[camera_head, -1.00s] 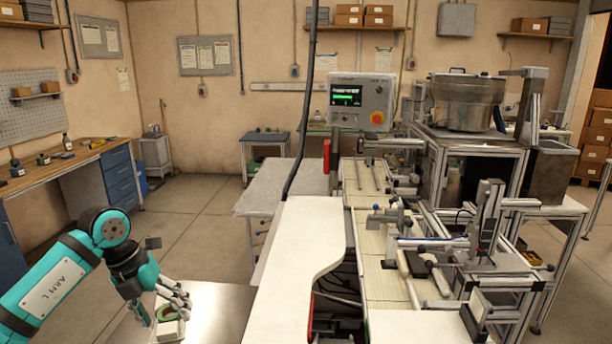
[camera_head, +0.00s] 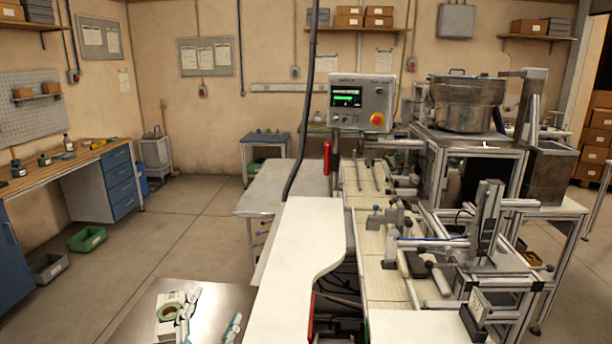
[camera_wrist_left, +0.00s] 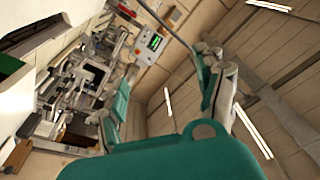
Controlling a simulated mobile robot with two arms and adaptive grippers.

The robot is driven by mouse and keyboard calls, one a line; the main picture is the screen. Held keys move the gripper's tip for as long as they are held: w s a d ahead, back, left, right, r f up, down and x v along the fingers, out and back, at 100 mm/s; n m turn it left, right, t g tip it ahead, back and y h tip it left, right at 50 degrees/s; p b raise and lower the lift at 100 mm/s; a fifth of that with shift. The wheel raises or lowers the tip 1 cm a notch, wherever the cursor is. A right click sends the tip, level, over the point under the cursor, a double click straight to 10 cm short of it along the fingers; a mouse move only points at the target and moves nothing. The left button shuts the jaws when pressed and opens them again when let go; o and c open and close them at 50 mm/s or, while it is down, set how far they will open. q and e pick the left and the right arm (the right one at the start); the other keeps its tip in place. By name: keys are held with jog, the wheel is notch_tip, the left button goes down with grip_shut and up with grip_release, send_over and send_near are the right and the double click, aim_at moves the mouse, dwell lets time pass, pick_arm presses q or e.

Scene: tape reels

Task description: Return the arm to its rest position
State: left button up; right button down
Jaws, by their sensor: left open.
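The fingers of my left gripper (camera_head: 216,305) show at the bottom of the head view, spread apart above the metal table (camera_head: 222,297). The gripper is open. In the left wrist view its teal fingers (camera_wrist_left: 163,95) stand apart with nothing held between them. Most of my left arm is out of the head view. My right gripper is not in view.
A white curved worktop (camera_head: 300,250) stands right of the metal table, with a machine line and control panel (camera_head: 361,102) beyond. A green bin (camera_head: 87,239) and a grey bin (camera_head: 50,267) are on the floor at left. The floor between is clear.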

pick_arm(q)
jog(key=s+a+f+n+g+y, duration=0.1)
jog(key=s+f+n+g, duration=0.1)
jog(key=f, duration=0.3)
jog(key=s+a+f+n+g+y, duration=0.1)
jog(key=s+a+f+n+g, duration=0.1)
jog(key=s+f, duration=0.3)
jog(key=s+a+f+n+g+y, duration=0.2)
jog(key=s+f+g, duration=0.1)
jog(key=f+g, duration=0.1)
jog(key=shift+s+f, duration=0.4)
jog(key=shift+f, duration=0.3)
jog(key=s+d+f+n+g+h, duration=0.1)
jog(key=s+f+g, duration=0.3)
jog(key=s, duration=0.5)
jog(key=s+f+g, duration=0.4)
jog(key=s, duration=0.4)
notch_tip(320, 180, down, 33)
jog(key=s+g+b, duration=0.1)
jog(key=s+b, duration=0.2)
jog(key=b, duration=0.3)
jog(key=s+a+f+b, duration=0.1)
jog(key=s+f+b, duration=0.1)
jog(key=s+f, duration=0.5)
jog(key=s+a+f+g+b, duration=0.1)
jog(key=s+f+b, duration=0.1)
jog(key=s+f, duration=0.5)
notch_tip(320, 180, down, 5)
jog(key=shift+s+f, duration=0.1)
jog(key=shift+s, duration=0.3)
